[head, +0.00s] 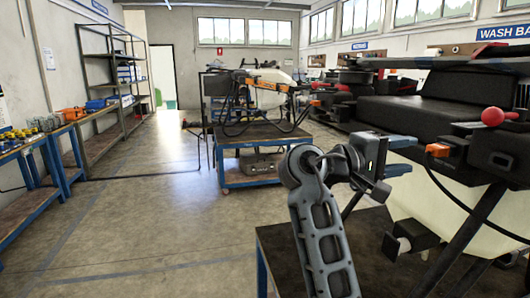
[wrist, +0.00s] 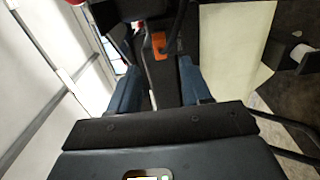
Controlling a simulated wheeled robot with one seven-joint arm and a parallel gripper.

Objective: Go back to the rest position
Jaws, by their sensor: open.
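My gripper (head: 411,155) is at the right of the head view, with its two blue fingers apart and nothing seen between them. In the wrist view my gripper (wrist: 162,72) also shows both blue fingers spread. An orange connector (head: 438,150) on a dark part of the large drone (head: 435,100) is just beyond the fingertips. The orange connector (wrist: 159,43) lies in line with the gap between the fingers in the wrist view. I cannot tell whether the fingers touch the drone.
The near drone has a pale tank (head: 425,195), a red knob (head: 493,116) and dark legs close to my arm. It stands on a table (head: 285,245). Another drone stands on a blue-framed cart (head: 226,176) farther back. Benches and shelves line the left wall. The floor (head: 130,215) at left is clear.

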